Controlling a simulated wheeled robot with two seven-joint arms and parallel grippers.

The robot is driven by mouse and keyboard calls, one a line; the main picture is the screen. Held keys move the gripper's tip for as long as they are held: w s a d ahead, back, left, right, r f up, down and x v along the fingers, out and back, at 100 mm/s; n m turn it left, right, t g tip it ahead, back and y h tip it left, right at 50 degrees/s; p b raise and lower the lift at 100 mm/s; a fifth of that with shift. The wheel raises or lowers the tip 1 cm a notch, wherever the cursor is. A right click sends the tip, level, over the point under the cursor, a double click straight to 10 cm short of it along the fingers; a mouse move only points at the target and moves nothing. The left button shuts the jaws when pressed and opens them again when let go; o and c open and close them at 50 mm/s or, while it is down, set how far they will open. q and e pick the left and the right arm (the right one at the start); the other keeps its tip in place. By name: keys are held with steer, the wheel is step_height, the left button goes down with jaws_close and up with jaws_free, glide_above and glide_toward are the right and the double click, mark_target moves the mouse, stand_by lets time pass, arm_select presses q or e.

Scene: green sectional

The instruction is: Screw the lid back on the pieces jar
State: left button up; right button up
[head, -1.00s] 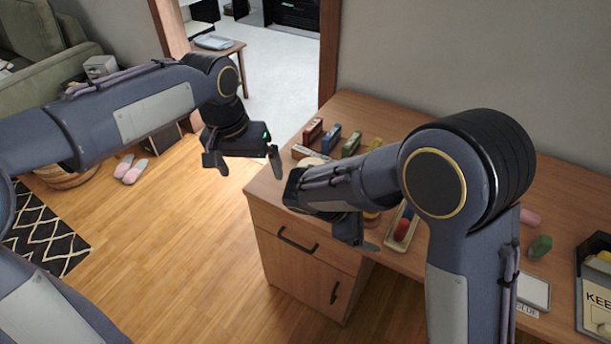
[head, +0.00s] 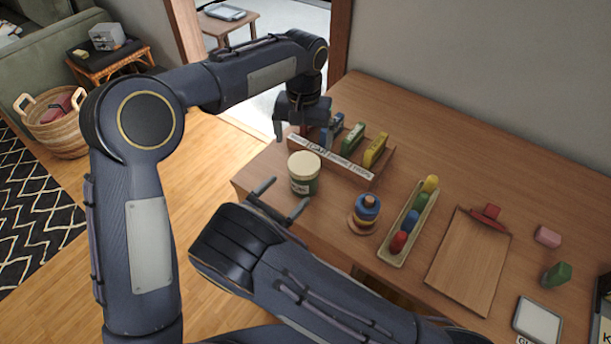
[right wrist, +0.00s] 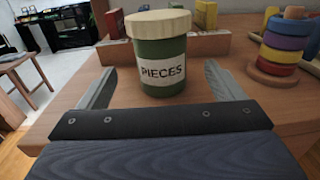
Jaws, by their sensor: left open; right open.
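The green pieces jar (head: 303,184) stands upright near the desk's left corner. Its label reads PIECES in the right wrist view (right wrist: 163,72). The cream lid (head: 304,162) sits on top of the jar and also shows in the right wrist view (right wrist: 155,22); whether it is threaded tight I cannot tell. My right gripper (head: 281,199) is open and low in front of the jar, with its fingers pointing towards it and nothing held. My left gripper (head: 302,133) is open, behind and above the jar, in front of the car rack, and looks empty.
The car rack (head: 335,160) with toy cars stands just behind the jar. A ring stacker (head: 364,212), a long tray (head: 392,252) with coloured pieces and a clipboard (head: 465,265) lie to the right. The desk's left edge is close to the jar.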

mark_target(304, 175)
steer(key=shift+w+d, duration=0.1)
steer(key=shift+d, duration=0.05)
steer(key=x, duration=0.7)
steer(key=shift+w+d, duration=0.2)
steer(key=shift+w, duration=0.1)
steer(key=shift+c, duration=0.5)
